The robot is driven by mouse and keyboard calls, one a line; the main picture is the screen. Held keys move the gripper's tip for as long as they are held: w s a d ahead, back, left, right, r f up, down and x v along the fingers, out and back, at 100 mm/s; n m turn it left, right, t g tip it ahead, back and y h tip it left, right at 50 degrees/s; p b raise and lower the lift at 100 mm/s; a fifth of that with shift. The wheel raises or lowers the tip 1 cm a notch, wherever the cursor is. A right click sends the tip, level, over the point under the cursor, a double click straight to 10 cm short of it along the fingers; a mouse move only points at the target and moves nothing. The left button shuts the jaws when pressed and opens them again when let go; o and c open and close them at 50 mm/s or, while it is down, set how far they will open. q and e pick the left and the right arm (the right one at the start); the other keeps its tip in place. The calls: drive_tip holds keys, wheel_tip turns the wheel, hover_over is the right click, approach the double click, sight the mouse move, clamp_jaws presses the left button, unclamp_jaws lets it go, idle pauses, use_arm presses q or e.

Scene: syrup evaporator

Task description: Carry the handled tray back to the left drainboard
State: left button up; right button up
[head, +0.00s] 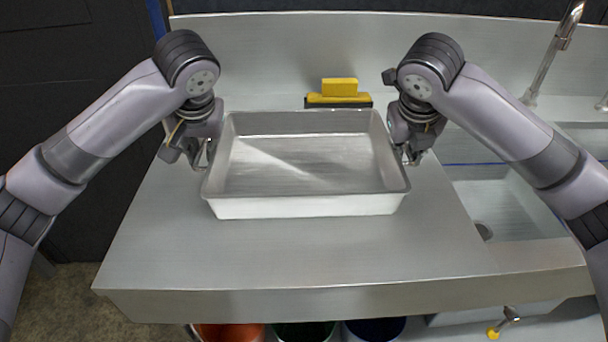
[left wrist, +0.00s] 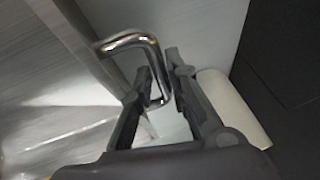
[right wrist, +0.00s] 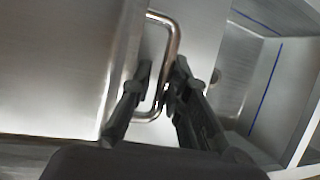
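The handled tray (head: 305,206) is a shallow rectangular metal pan, empty, sitting level on the steel drainboard (head: 290,262). Bent metal rod handles stick out at its two short ends. My left gripper (head: 203,160) is at the left end; in the left wrist view its fingers (left wrist: 160,72) stand apart on either side of the handle (left wrist: 130,41). My right gripper (head: 409,157) is at the right end; in the right wrist view its fingers (right wrist: 162,75) straddle the other handle (right wrist: 174,38), with a gap between the left finger and the rod.
A yellow-and-black block-like tool (head: 339,93) lies behind the tray. A sink basin (head: 500,208) and faucet (head: 551,55) are at the right. Several coloured buckets (head: 228,332) stand below the front edge. The drainboard in front of the tray is clear.

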use_arm(q)
drive_tip(key=shift+o, duration=1.2)
use_arm(e)
drive_tip(key=shift+o, duration=1.2)
use_arm(q)
drive_tip(key=shift+r, duration=0.1)
